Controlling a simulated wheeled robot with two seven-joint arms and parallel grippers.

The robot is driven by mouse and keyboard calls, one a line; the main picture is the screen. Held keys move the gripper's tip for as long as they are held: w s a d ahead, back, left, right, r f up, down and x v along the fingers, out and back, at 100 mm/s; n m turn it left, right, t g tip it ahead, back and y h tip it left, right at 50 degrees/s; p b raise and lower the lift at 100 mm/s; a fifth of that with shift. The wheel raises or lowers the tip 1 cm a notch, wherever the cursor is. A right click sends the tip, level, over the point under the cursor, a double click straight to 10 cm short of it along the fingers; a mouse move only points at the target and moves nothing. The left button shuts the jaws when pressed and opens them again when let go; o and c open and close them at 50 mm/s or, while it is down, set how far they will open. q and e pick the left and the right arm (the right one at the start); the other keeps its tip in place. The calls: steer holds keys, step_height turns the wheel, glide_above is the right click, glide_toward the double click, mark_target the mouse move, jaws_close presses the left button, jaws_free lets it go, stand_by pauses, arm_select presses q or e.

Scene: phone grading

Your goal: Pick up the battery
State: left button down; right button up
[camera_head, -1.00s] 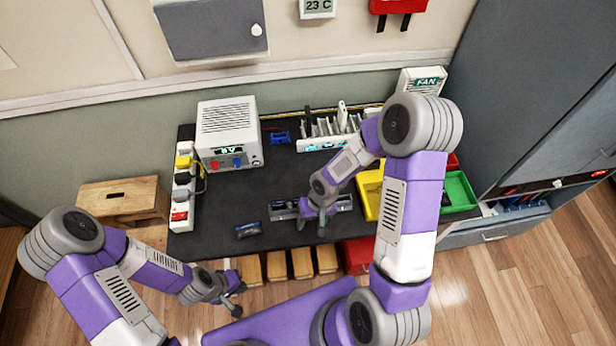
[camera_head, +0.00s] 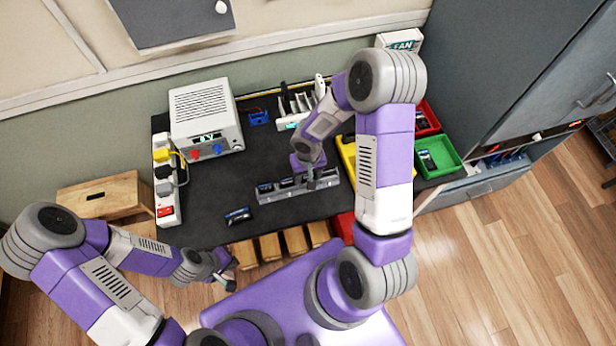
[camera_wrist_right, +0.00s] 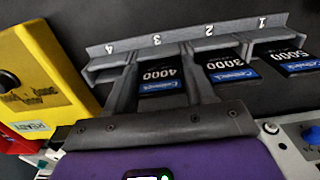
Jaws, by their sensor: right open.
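A grey rack (camera_wrist_right: 205,43) with slots numbered 1 to 4 fills the upper right wrist view. Batteries lie in it: one marked 5000 (camera_wrist_right: 290,63) in slot 1, one marked 3000 (camera_wrist_right: 230,68) in slot 2, one marked 4000 (camera_wrist_right: 160,78) in slot 3. Slot 4 looks empty. My right gripper (camera_wrist_right: 162,62) is open, with its fingers on either side of the 4000 battery. In the head view the rack (camera_head: 263,198) lies on the black worktop. My left gripper (camera_head: 230,275) is open and empty in front of the worktop.
A dark blue-edged object (camera_head: 238,216) lies on the worktop, left of the rack. A power supply (camera_head: 205,120) and power strip (camera_head: 165,190) stand at left. The worktop's left middle is clear.

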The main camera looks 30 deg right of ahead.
steer(key=shift+c, duration=0.3)
steer(key=c, duration=0.6)
